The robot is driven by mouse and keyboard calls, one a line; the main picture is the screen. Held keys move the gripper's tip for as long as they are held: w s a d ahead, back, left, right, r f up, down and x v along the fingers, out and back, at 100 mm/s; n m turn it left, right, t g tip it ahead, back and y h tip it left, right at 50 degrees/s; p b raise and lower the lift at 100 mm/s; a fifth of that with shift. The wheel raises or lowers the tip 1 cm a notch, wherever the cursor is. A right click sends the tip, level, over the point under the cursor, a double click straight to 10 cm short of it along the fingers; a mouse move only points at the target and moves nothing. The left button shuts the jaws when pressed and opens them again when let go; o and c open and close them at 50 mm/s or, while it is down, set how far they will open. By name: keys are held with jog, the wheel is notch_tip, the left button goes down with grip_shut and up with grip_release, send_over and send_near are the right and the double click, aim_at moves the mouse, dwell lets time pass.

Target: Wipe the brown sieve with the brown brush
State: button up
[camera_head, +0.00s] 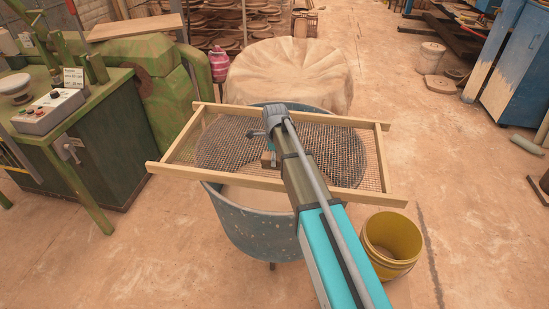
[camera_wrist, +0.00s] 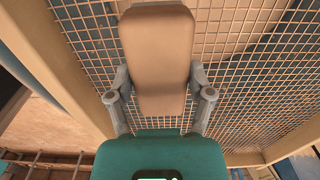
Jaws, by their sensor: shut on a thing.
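The brown sieve (camera_head: 230,178) is a light wooden frame with wire mesh, lying across the top of a round blue-grey tub. In the wrist view its mesh fills the background, with a frame bar (camera_wrist: 48,58) at the left. My gripper (camera_wrist: 160,88) is shut on the brown brush (camera_wrist: 158,45), a tan block with its back toward the camera. The bristles are hidden. In the head view the gripper (camera_head: 270,148) is over the middle of the mesh, mostly hidden by my arm, and a bit of the brush (camera_head: 267,160) shows. I cannot tell whether the brush touches the mesh.
The blue-grey tub (camera_head: 245,222) stands under the sieve. A yellow bucket (camera_head: 390,262) is at its right. A green machine bench (camera_head: 95,150) with a control box stands left. A cloth-covered round object (camera_head: 290,75) is behind. The floor at right is mostly clear.

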aim_at(264, 155)
jog(key=shift+a, duration=0.1)
dwell(0.3)
jog(key=shift+w+a, duration=0.2)
jog(key=shift+a, duration=0.7)
jog(key=shift+w+a, duration=0.15)
jog(key=shift+a, duration=0.7)
jog(key=shift+a, duration=0.1)
jog(key=shift+w+a, duration=0.25)
jog(key=shift+a, duration=0.6)
jog(key=shift+w+a, duration=0.25)
jog(key=shift+a, duration=0.6)
notch_tip(264, 155, up, 6)
jog(key=p, duration=0.6)
jog(key=shift+r, duration=0.1)
jog(key=shift+r+p, duration=1.45)
jog(key=shift+p, duration=0.05)
